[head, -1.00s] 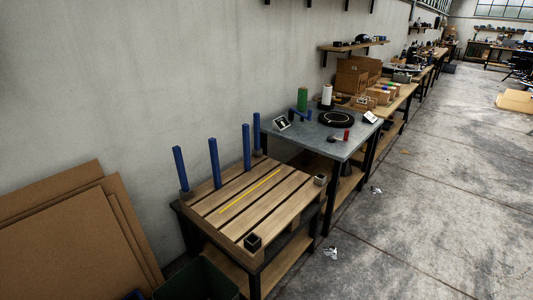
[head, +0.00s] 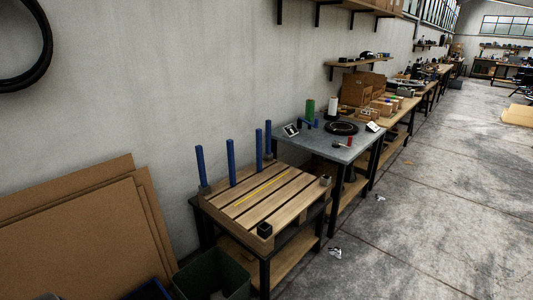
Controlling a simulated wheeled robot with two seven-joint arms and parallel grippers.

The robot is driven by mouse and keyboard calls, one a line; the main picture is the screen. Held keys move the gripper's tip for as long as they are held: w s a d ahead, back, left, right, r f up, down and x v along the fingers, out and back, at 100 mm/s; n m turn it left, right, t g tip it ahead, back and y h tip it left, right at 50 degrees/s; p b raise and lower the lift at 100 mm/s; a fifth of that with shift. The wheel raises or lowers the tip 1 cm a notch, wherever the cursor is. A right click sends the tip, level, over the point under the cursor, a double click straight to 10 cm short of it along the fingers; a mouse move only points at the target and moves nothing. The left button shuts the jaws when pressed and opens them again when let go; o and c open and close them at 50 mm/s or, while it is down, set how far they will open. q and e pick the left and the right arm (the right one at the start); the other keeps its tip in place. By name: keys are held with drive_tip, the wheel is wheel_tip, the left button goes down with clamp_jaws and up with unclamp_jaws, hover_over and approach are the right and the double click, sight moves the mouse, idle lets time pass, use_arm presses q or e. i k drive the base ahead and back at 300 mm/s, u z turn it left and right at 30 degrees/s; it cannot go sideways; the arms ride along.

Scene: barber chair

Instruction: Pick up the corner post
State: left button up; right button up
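Several upright blue posts stand along the wall side of a slatted wooden pallet top (head: 290,206) on a black-framed bench. One post (head: 201,166) is at the left corner, a second post (head: 231,163) is right of it, and a third post (head: 259,150) and a fourth post (head: 268,138) are near the far corner. Dark square sockets sit at the front corner (head: 264,229) and the right corner (head: 326,181), with no post in them. I cannot tell which post is the task's corner post. Neither of my grippers is in view.
A yellow strip (head: 263,188) lies on the slats. Cardboard sheets (head: 80,235) lean at the left, and a dark green bin (head: 213,274) stands before the bench. A grey-topped table (head: 325,143) adjoins behind. Concrete floor (head: 430,210) at the right is mostly clear.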

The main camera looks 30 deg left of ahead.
sight(259, 131)
drive_tip(key=z, duration=0.4)
drive_tip(key=i, duration=3.2)
drive_tip(key=u, duration=1.4)
drive_tip(key=i, duration=0.9)
drive_tip(key=u, duration=0.65)
